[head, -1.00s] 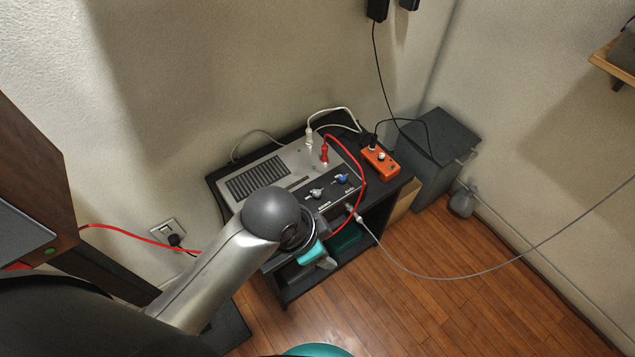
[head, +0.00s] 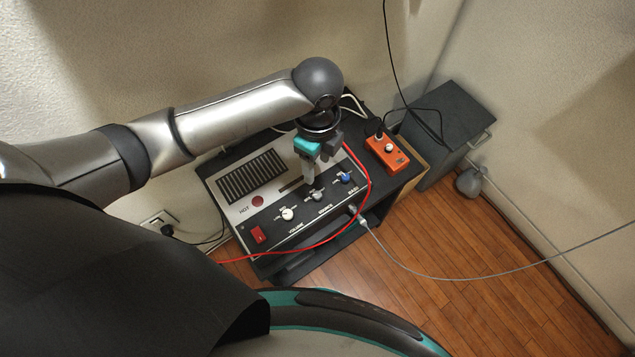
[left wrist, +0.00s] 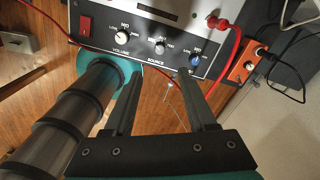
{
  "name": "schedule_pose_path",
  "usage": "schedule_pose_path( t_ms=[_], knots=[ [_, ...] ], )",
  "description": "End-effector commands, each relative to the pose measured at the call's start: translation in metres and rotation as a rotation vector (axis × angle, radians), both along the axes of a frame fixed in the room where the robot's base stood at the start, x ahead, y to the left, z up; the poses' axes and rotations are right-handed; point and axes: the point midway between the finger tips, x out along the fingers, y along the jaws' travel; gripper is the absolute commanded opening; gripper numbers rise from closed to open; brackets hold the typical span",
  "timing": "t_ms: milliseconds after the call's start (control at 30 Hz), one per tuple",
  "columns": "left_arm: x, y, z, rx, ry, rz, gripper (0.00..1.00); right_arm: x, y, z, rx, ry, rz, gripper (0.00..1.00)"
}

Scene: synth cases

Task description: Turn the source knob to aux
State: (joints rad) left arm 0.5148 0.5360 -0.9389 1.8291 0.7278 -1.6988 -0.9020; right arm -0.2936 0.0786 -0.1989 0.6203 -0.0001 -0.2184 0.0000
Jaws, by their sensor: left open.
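The source knob (head: 318,196) is a small grey knob on the amplifier's dark control strip, between the white volume knob (head: 288,214) and the blue bass knob (head: 347,177). My left gripper (head: 311,178) is open and points down just behind the source knob in the head view. In the left wrist view, the source knob (left wrist: 160,46) shows ahead of the open fingers (left wrist: 160,74), roughly centred between them, with nothing held. I cannot tell whether a finger touches it. The small labels around it and its pointer are too small to read surely. My right gripper is out of view.
The amplifier (head: 238,213) stands on a black stand. A red cable (head: 369,190) curves round the control strip's right and front. A red switch (head: 258,234) sits at the left. An orange box (head: 387,152) lies to the right, near a dark speaker cabinet (head: 445,125).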

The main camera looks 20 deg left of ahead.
Motion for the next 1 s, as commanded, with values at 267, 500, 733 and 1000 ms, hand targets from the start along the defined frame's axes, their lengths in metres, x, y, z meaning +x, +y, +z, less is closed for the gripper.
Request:
schedule_pose_path(
  t_ms=[267,500,733,1000],
  knots=[
    [-0.001,0.000,-0.064,0.001,0.003,0.001,0.57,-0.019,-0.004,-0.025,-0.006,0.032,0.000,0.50],
    [-0.001,0.000,-0.110,0.000,0.000,0.001,0.57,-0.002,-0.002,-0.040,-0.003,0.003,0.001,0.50],
    [-0.001,-0.001,-0.131,-0.001,-0.001,0.001,0.57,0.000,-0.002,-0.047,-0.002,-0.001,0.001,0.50],
    [0.000,-0.001,-0.133,-0.002,-0.003,0.001,0.57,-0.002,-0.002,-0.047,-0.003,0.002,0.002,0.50]
  ],
)
